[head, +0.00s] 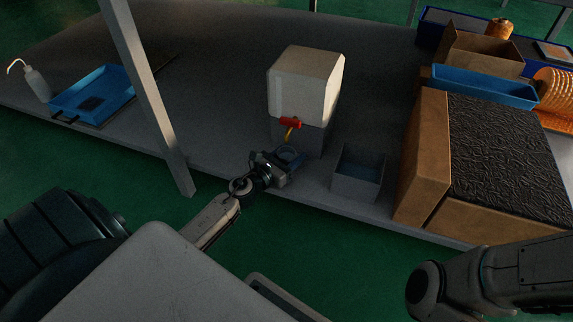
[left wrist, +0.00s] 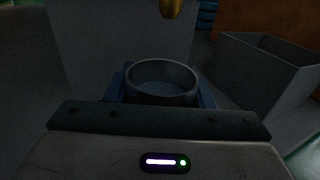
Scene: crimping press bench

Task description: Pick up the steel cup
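The steel cup (head: 289,153) is a round, dark grey open vessel standing upright in front of a grey block, below the tap of a white tank. In the left wrist view the cup's rim (left wrist: 162,72) is centred just beyond my gripper body. My left gripper (head: 281,163) is at the cup, with bluish finger parts close on both sides of it. I cannot tell whether they press on it. The cup's lower part is hidden by the gripper. My right gripper is out of view; only part of that arm shows at lower right.
The white tank (head: 303,84) with a red-handled tap (head: 291,122) overhangs the cup. An open grey bin (head: 357,185) stands just right of it. A brown carton (head: 424,165) is farther right. A slanting grey post (head: 150,95) and blue tray (head: 95,91) are left.

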